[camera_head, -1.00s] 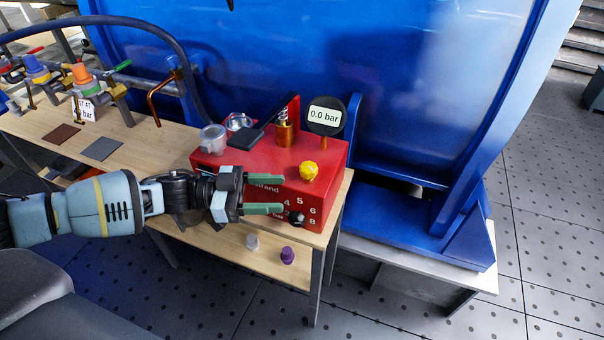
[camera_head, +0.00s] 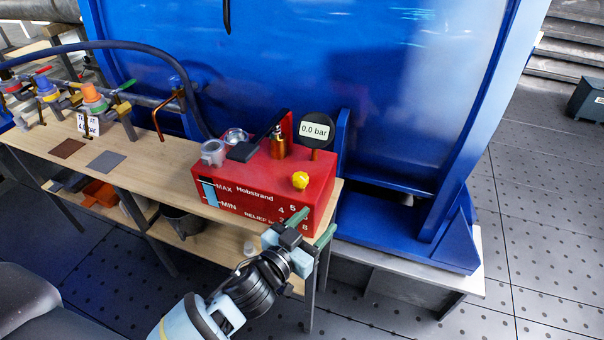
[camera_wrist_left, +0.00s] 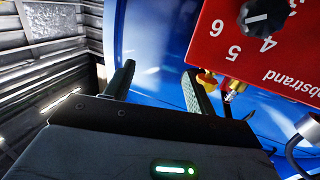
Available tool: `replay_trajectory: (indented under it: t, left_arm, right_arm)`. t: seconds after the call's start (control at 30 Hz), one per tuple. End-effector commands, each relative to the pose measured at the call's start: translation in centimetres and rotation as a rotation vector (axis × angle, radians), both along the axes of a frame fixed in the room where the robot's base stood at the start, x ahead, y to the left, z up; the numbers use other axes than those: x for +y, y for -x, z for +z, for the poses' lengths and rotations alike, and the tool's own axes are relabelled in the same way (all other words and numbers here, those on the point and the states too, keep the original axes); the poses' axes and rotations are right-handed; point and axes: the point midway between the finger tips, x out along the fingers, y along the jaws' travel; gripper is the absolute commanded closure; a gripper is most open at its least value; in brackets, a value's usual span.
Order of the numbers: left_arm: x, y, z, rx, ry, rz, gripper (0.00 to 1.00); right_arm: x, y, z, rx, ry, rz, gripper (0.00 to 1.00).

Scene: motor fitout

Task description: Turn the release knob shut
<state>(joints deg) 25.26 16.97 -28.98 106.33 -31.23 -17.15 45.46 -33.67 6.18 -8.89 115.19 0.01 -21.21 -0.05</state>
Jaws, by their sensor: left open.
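In the left wrist view the open fingers (camera_wrist_left: 158,72) show beside the upturned front panel (camera_wrist_left: 240,42). A black pointer knob (camera_wrist_left: 262,17) there points near 4. A yellow part (camera_wrist_left: 206,77), probably the same yellow knob, is partly hidden behind the right finger. My right gripper is not in view.
A gauge (camera_head: 315,130) reading 0.0 bar stands behind the yellow knob, beside a brass cylinder (camera_head: 279,142) and the black lever. The bench (camera_head: 150,160) carries valves at left. A blue frame (camera_head: 400,225) stands close on the right.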

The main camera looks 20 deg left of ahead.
Motion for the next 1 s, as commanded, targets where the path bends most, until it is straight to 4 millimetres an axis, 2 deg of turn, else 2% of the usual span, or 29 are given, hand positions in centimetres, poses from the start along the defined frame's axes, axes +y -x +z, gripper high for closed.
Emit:
replay_trajectory:
  t: [0.23, 0.5, 0.67, 1.0]
  left_arm:
    - [2.9, -2.8, 2.2, -0.048, 0.022, 0.221, 0.45]
    - [6.0, -3.9, 2.6, -0.055, 0.024, 0.417, 0.45]
    - [6.4, -4.0, 2.5, -0.054, 0.021, 0.442, 0.45]
    - [6.0, -3.8, 2.5, -0.055, 0.020, 0.441, 0.45]
  right_arm:
    - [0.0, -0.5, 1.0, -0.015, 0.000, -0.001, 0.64]
    - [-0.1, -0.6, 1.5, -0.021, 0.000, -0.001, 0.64]
    - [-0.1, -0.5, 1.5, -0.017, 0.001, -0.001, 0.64]
    - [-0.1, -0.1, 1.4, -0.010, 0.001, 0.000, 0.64]
